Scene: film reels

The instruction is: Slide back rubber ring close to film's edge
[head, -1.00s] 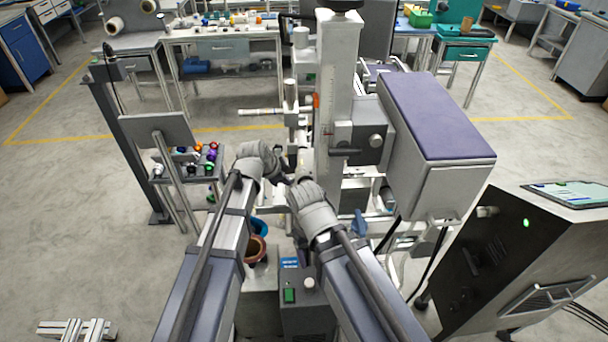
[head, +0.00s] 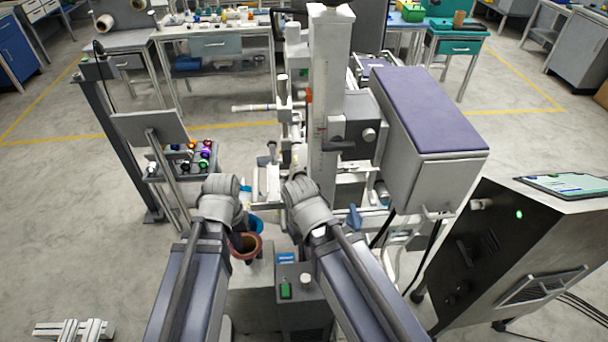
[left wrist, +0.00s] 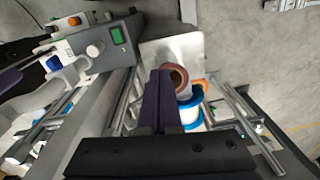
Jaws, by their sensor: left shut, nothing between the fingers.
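My left gripper (head: 237,240) is low on the left side, in front of the machine. In the left wrist view its dark fingers (left wrist: 160,80) are together with nothing between them. A brown-orange roll with a hollow core (left wrist: 179,76) lies just beyond the fingertips there, and it also shows in the head view (head: 247,247). A blue ring-shaped roll (left wrist: 190,117) lies beside it. My right arm reaches the machine's middle, but its fingers are hidden behind the wrist. I cannot make out the rubber ring or the film's edge at the machine.
The machine's tall column (head: 328,100) and big grey box (head: 425,120) stand ahead and right. A rack of coloured items (head: 190,157) stands on the left. A control box with a green button (head: 286,290) is between my arms. A dark cabinet (head: 500,255) is at right.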

